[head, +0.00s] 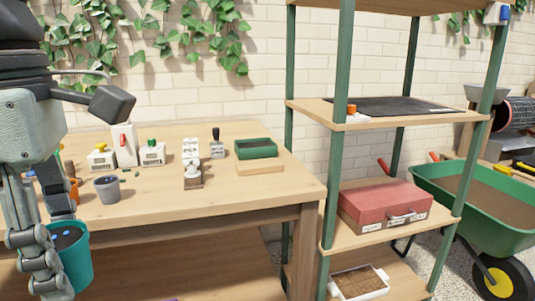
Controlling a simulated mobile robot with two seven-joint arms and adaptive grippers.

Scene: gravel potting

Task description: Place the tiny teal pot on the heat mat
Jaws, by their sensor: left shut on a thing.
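The teal pot (77,265) is at the lower left of the head view, with dark fill and small blue bits inside its rim. My left gripper (57,238) is shut on the pot's left side and holds it upright in front of the table's front edge. The gripper's fingers hide part of the pot. The heat mat appears to be the flat black mat (390,106) on the shelf rack's upper board, to the right of the table. Its top looks bare. My right gripper is not in view.
The wooden table (255,193) holds a grey pot (107,190), several small labelled boxes and a green tray (256,148). Green rack posts (334,175) flank the mat's shelf. A small orange-and-white item (352,113) sits at the mat's left front. A red case (385,207) lies below.

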